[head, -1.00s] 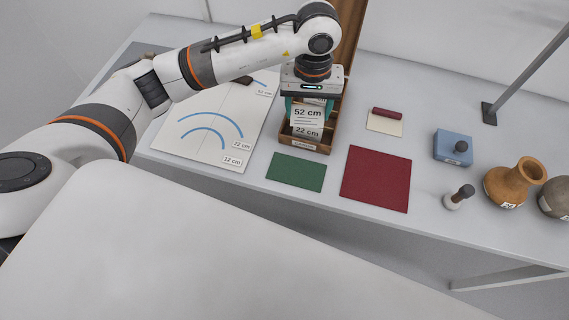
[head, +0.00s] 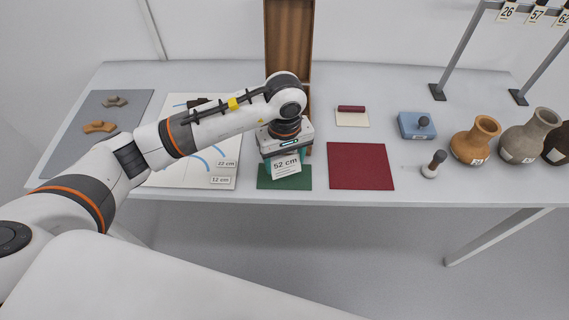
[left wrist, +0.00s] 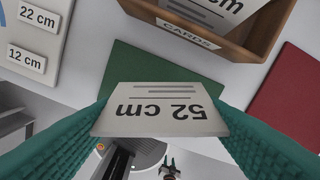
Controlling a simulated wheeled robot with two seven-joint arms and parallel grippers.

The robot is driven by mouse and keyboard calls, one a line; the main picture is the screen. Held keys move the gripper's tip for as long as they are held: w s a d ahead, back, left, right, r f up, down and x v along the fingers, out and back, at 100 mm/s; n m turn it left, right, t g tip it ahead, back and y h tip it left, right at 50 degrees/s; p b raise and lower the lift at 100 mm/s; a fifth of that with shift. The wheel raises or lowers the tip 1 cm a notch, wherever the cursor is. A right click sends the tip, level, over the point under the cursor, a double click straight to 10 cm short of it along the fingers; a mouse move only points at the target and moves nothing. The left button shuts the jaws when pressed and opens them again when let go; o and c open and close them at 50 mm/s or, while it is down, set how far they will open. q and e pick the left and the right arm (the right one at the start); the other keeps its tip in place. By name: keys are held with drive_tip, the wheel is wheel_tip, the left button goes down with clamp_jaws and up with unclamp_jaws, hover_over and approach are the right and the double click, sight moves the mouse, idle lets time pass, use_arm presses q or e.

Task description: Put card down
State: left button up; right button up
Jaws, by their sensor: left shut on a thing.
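A white card marked "52 cm" (head: 286,166) is held in my left gripper (head: 285,157), which is shut on it. The card also shows in the left wrist view (left wrist: 160,108), between the two teal fingers. The card is over the green mat (head: 298,183), which also shows in the left wrist view (left wrist: 165,72). I cannot tell whether the card touches the mat. The wooden card box (left wrist: 232,52), labelled "CARDS", stands behind the mat with more cards in it.
A dark red mat (head: 361,166) lies right of the green mat. A white board (head: 165,178) with blue arcs lies to the left. A blue pad (head: 416,125), a small stamp (head: 434,164) and several jars stand at the right. The table's front edge is close to the green mat.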

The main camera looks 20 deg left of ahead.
use_arm(q)
wheel_tip(320, 180, down, 2)
drive_tip(key=shift+f, duration=0.25)
use_arm(e)
drive_tip(key=shift+s+a, duration=0.2)
drive_tip(key=shift+s, duration=0.2)
use_arm(q)
drive_tip(key=shift+f, duration=0.1)
use_arm(e)
drive_tip(key=shift+a, duration=0.1)
use_arm(q)
drive_tip(key=shift+f, duration=0.15)
drive_tip(key=o, duration=1)
drive_tip(key=shift+c, duration=0.2)
use_arm(e)
drive_tip(key=shift+w+a+f, duration=0.15)
